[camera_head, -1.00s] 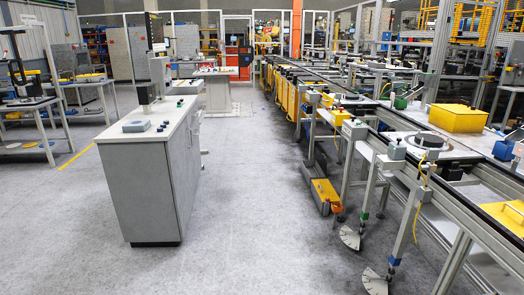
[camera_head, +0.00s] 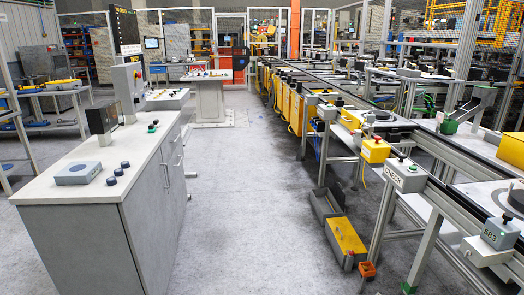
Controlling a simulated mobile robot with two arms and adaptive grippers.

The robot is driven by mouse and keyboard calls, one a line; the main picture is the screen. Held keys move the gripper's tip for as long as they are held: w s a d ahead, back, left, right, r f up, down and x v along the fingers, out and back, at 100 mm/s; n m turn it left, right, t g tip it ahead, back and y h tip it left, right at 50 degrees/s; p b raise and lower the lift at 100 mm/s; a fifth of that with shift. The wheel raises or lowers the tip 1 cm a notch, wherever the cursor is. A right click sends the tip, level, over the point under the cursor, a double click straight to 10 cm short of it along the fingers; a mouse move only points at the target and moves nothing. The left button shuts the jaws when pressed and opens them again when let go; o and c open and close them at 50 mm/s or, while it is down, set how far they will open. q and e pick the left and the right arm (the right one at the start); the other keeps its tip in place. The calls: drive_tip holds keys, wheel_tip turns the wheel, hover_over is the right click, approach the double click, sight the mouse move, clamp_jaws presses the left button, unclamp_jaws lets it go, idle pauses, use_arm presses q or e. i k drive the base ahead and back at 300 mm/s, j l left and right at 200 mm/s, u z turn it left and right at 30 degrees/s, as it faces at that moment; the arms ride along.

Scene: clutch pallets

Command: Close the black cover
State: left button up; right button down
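I cannot single out a black cover with certainty in the head view. A dark round part (camera_head: 514,197) sits on a pale plate on the conveyor line at the right edge, partly cut off by the frame. Farther along the line, another dark round part (camera_head: 380,114) lies on a pallet. Neither of my grippers is in view.
A grey cabinet (camera_head: 80,235) with a white top stands close on the left. The conveyor line (camera_head: 445,150) runs along the right, with yellow boxes (camera_head: 376,150) and a low yellow block (camera_head: 345,235) beside it. The grey floor (camera_head: 245,200) between them is clear.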

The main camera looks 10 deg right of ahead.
sight(338, 193)
drive_tip(key=i+z, duration=0.1)
drive_tip(key=i, duration=0.95)
drive_tip(key=i+j+z, duration=0.1)
drive_tip(key=i, duration=0.95)
